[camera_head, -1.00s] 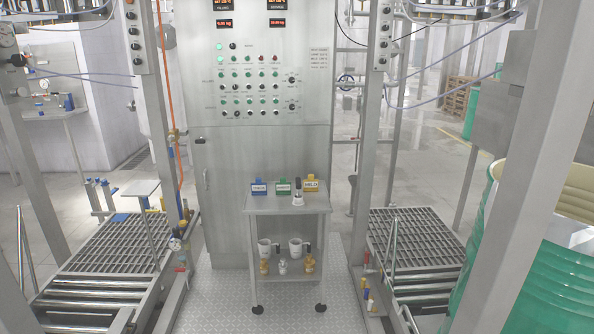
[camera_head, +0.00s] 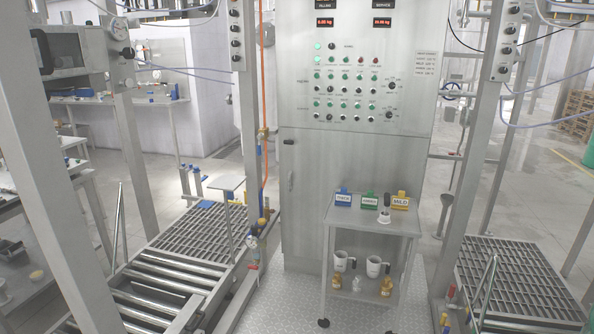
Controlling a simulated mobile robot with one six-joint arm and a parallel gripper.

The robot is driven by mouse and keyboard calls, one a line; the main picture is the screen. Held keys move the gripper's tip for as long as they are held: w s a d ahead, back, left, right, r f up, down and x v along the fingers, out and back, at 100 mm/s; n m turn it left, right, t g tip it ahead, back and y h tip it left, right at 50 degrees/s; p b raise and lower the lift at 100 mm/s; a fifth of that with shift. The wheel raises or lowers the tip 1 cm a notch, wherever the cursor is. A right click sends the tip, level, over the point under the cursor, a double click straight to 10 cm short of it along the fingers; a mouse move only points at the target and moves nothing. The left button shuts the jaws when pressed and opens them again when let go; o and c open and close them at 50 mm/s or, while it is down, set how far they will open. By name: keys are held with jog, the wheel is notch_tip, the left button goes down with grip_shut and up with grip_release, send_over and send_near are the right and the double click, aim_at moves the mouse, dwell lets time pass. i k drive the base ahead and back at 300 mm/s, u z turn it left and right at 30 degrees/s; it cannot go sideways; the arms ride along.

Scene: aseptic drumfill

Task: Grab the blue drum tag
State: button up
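The blue drum tag (camera_head: 343,199) stands on the top shelf of a small steel cart, at the left end of a row of tags. A green tag (camera_head: 368,201) stands beside it, and a yellow tag (camera_head: 400,202) marked MILD stands at the right end. The blue tag has a white label whose text is too small to read surely. Nothing covers it. My gripper is not in view.
The cart (camera_head: 389,222) also bears a dark-handled tool (camera_head: 385,214), with mugs and brass fittings below. A control cabinet (camera_head: 310,175) stands behind. Roller conveyors (camera_head: 160,282) lie left, a grating (camera_head: 510,272) right. Steel posts rise on both sides.

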aim_at(342, 198)
jog(key=u, duration=0.7)
jog(key=i, duration=0.85)
jog(key=u, duration=0.5)
